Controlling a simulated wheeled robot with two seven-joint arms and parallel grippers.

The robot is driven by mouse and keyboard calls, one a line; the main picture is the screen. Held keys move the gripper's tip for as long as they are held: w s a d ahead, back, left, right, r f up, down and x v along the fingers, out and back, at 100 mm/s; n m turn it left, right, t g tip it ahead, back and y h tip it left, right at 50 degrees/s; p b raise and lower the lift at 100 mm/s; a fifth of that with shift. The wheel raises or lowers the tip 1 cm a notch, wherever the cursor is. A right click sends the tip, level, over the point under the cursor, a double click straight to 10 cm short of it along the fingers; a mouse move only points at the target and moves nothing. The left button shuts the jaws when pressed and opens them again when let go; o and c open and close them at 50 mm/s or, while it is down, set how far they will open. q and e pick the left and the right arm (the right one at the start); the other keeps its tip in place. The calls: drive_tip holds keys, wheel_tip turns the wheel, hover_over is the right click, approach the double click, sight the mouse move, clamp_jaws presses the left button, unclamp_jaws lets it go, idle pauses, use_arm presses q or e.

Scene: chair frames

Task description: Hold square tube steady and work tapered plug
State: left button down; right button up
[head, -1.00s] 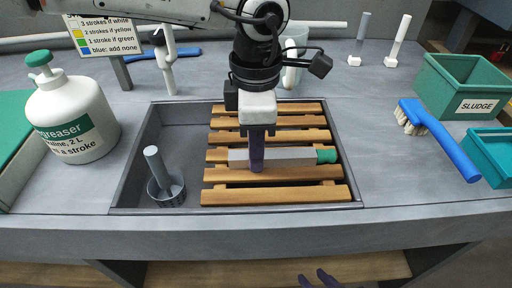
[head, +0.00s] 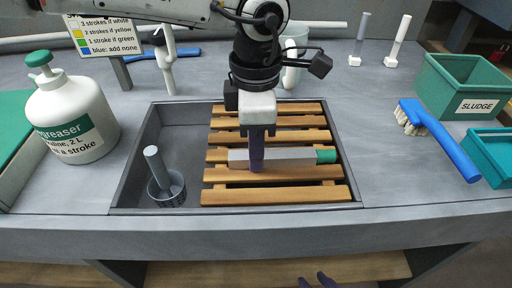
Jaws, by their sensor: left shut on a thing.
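A grey square tube (head: 292,158) lies across the wooden slats, its long side running left to right. A green tapered plug (head: 326,157) sits at the tube's right end. My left gripper (head: 257,164) reaches down from above and is shut on the tube, left of its middle; its purple finger hides part of the tube. My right gripper (head: 318,281) shows only as purple fingertips at the bottom edge, in front of the bench and away from the tube. The fingertips are apart and nothing shows between them.
The wooden slatted rack (head: 277,196) lies in a sunken basin (head: 188,118). A strainer cup with a grey rod (head: 166,186) stands at the basin's left. A degreaser jug (head: 72,118) stands left. A blue brush (head: 440,138) and green sludge bin (head: 464,88) are right.

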use_arm(q)
drive_tip(key=c, duration=2.2)
unclamp_jaws()
clamp_jaws()
drive_tip(key=shift+f, duration=0.1)
drive_tip(key=o, duration=0.7)
unclamp_jaws()
wheel_tip(320, 180, up, 12)
drive_tip(key=shift+r, duration=0.1)
